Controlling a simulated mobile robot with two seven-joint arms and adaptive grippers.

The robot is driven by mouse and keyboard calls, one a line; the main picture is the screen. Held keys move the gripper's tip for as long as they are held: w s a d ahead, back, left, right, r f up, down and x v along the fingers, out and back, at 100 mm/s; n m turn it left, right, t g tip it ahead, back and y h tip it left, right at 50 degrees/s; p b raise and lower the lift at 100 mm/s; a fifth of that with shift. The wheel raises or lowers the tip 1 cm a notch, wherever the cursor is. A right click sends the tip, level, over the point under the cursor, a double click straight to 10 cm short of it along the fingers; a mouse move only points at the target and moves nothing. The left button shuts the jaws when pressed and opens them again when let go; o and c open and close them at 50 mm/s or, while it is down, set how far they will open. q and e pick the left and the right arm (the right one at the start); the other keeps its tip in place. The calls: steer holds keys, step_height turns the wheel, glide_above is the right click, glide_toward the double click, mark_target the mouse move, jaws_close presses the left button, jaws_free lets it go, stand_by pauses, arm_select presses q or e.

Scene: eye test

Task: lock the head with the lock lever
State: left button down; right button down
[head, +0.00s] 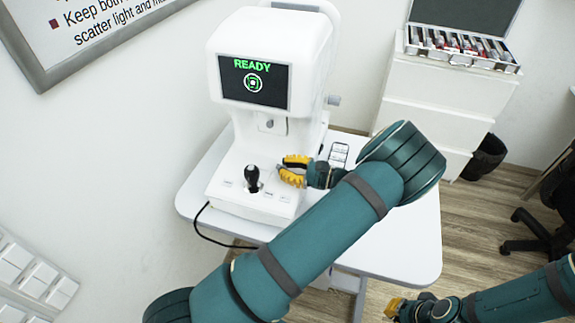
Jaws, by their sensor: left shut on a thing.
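The white eye-test machine (268,40) stands on a table, and its screen (253,82) shows green READY text and a ring symbol. A black joystick (252,178) stands upright on its base (225,198). My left gripper (284,169) is at the right side of this base, just right of the joystick and apart from it. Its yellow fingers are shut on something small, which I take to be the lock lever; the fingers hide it. My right gripper (392,307) is low at the right, away from the machine, and its jaw state is unclear.
The white table (400,235) has bare room at the right front. A small button panel (339,153) lies behind my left gripper. A black cable (205,232) hangs left. A drawer cabinet (440,105) with an open lens case (462,48) stands back right, beside a dark bin (486,158).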

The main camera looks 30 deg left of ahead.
arm_select(q)
steer(key=shift+s+f+n, duration=0.1)
steer(key=shift+s+n, duration=0.2)
steer(key=shift+n, duration=0.7)
steer(key=c, duration=1)
jaws_free()
steer(key=v, duration=1.2)
steer(key=shift+d+f, duration=0.1)
steer(key=shift+s, duration=0.1)
